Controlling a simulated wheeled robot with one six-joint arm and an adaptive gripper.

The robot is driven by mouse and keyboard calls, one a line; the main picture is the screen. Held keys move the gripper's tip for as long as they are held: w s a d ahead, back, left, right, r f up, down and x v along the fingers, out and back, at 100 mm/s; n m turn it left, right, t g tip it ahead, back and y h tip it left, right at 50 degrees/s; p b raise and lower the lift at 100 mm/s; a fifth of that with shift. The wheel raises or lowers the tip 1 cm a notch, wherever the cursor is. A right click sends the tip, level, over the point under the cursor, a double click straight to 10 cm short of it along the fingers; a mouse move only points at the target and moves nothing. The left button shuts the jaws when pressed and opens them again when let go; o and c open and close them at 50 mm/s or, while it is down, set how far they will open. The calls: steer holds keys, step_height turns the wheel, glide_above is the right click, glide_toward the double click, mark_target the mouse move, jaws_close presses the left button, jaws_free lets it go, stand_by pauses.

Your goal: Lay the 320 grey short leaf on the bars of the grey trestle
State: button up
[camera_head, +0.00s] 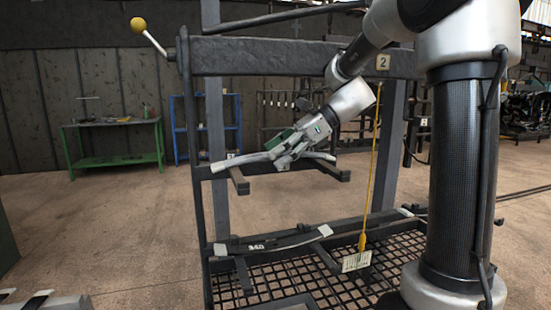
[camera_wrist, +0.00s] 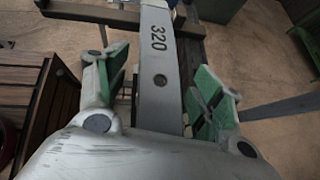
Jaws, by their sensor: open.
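The grey short leaf marked 320 (camera_wrist: 160,45) runs between the green-padded fingers of my gripper (camera_wrist: 160,85) in the wrist view. The fingers are open, with a gap on each side of the leaf. In the head view my gripper (camera_head: 287,148) is at the middle of this leaf (camera_head: 232,164) and hides part of it. The leaf lies across the two upper arms (camera_head: 239,182) of the dark rack (camera_head: 290,57). I cannot pick out the grey trestle for certain; a grey frame with dark bars (camera_head: 62,303) is cut off at the lower left.
A darker leaf marked 340 (camera_head: 275,243) lies on the lower arms, above a mesh shelf (camera_head: 300,280). A yellow cord with a tag (camera_head: 357,261) hangs in front of the rack. A green table (camera_head: 112,145) and blue shelving (camera_head: 205,125) stand behind.

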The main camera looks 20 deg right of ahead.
steer(key=shift+a+f, duration=0.25)
steer(key=shift+a, duration=0.1)
jaws_close()
steer(key=shift+r, duration=0.1)
steer(key=shift+w+r, duration=0.1)
steer(key=shift+r, duration=0.4)
steer(key=s+d, duration=0.2)
steer(key=d, duration=0.7)
steer(key=s+d, duration=0.1)
steer(key=d, duration=0.7)
steer(key=shift+s+d+r, duration=0.2)
steer(key=shift+s+d, duration=0.15)
steer(key=shift+d, duration=0.05)
